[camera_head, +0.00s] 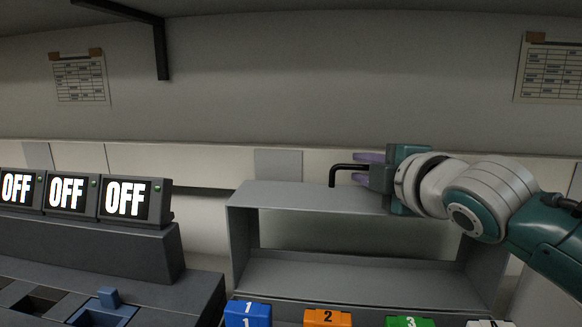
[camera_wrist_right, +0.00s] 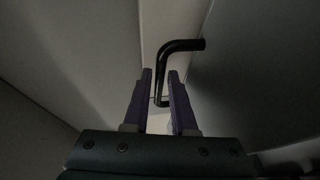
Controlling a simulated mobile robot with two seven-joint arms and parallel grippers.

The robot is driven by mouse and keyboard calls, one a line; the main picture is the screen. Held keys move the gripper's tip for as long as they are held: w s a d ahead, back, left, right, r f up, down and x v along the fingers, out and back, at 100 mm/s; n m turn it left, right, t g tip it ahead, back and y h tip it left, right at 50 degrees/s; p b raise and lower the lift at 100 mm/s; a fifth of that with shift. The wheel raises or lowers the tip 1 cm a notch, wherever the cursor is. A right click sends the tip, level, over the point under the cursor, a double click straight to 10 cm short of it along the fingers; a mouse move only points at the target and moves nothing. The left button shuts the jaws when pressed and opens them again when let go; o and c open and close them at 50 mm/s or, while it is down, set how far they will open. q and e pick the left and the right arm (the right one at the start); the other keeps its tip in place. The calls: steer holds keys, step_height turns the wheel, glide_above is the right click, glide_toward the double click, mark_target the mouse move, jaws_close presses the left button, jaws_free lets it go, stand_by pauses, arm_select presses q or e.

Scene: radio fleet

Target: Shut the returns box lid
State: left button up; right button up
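A grey box (camera_head: 335,272) stands right of centre in the head view, open toward me. A grey panel (camera_head: 285,194) lies roughly level along its top; I take it for the returns box lid. A black bent handle (camera_head: 333,178) appears to rise from this panel; it also shows in the right wrist view (camera_wrist_right: 181,45). My right gripper (camera_head: 358,168) comes in from the right above the panel. Its purple fingers (camera_wrist_right: 160,94) are apart, with part of the handle between them and a gap visible. Contact is unclear. My left gripper is out of view.
Numbered blocks, blue (camera_head: 248,314), orange (camera_head: 328,317) and green (camera_head: 409,321), line the front edge. A dark console with several OFF displays (camera_head: 66,192) stands at the left. A wall rises close behind the box.

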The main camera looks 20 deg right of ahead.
jaws_close()
stand_by(1.4)
